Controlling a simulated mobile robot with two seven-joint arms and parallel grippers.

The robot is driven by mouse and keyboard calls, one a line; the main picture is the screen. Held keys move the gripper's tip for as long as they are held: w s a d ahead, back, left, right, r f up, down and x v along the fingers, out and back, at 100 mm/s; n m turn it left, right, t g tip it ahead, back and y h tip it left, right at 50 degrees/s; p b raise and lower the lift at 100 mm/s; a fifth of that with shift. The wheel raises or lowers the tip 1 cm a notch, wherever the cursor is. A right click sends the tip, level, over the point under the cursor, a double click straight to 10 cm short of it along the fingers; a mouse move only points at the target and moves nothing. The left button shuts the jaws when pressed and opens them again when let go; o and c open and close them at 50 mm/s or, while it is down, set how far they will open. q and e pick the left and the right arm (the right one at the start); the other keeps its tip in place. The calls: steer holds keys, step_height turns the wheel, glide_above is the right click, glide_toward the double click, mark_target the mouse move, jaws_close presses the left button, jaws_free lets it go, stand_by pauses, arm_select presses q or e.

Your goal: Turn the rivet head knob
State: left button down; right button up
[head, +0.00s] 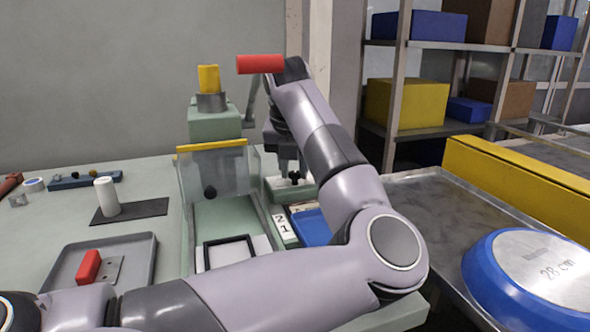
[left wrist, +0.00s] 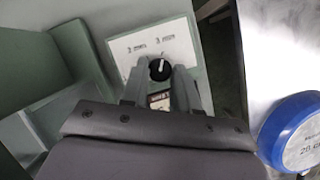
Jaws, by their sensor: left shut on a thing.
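The rivet head knob (left wrist: 160,69) is a small black round knob with a white pointer line. It sits on a white label plate (left wrist: 150,45) with two printed markings, too blurred to read surely. The pointer points up, toward the right-hand marking. My left gripper (left wrist: 159,82) has its two grey fingers on either side of the knob and is shut on it. In the head view my left gripper (head: 291,170) reaches down to the knob (head: 294,175) on a low green box (head: 277,187). My right gripper is not in view.
A green press with a clear guard (head: 215,170) and yellow top edge stands left of the knob. A blue pan (head: 480,270) lies on the metal conveyor (head: 420,190) at right. A grey tray (head: 140,258) with a red-handled tool is at front left.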

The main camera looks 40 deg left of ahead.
arm_select(q)
steer(key=shift+m+h, duration=0.3)
steer(key=shift+m, duration=0.1)
steer(key=c, duration=0.9)
jaws_free()
steer(key=shift+o, duration=0.2)
